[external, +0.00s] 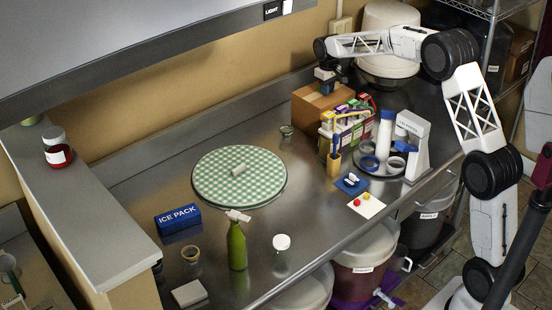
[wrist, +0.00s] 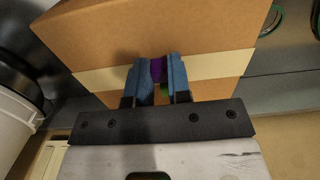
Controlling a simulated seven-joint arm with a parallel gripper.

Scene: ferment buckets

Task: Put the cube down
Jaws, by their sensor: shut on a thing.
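My gripper (wrist: 158,75) has two blue fingers and is shut on a small cube (wrist: 158,68). The cube shows purple between the fingertips, with a bit of green lower down; most of it is hidden by the fingers. In the external view my gripper (external: 325,82) points down over the brown cardboard box (external: 305,108) at the back of the steel counter; the cube cannot be made out there. The box also fills the upper part of the wrist view (wrist: 110,40), with a pale tape strip behind the fingertips. I cannot tell whether the cube touches the box.
Small colourful cartons (external: 350,117) stand right beside the box. A large white bucket (external: 390,65) is behind my arm. A round tray (external: 368,172) with bottles and tape rolls lies nearer. A green checked round mat (external: 215,190) and bare counter are left.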

